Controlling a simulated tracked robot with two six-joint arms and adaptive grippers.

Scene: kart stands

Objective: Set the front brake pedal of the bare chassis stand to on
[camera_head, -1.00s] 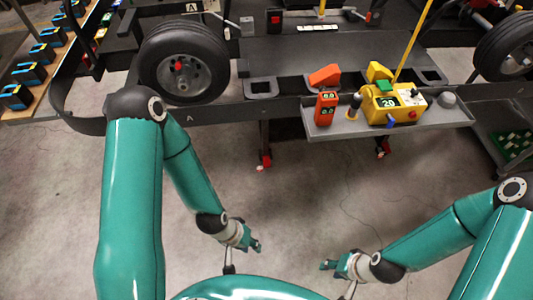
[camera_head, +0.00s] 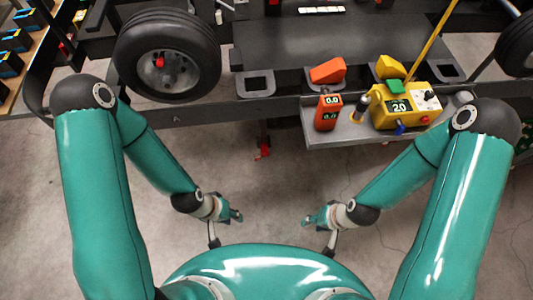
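The bare chassis stand (camera_head: 330,62) spans the top of the head view as a dark frame with a flat floor panel. A black wheel (camera_head: 167,55) is at its left. The front brake pedal cannot be made out; the upper part of the stand is cut off by the top edge. My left gripper (camera_head: 236,216) hangs over the bare floor below the stand, touching nothing. My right gripper (camera_head: 307,220) is to its right, also over the floor and apart from everything. Both are too small to tell open from shut.
A grey tray (camera_head: 350,135) juts out from the stand's near side. It carries an orange meter (camera_head: 327,112) and a yellow box (camera_head: 405,108) with a display. A yellow rod (camera_head: 433,40) rises behind it.

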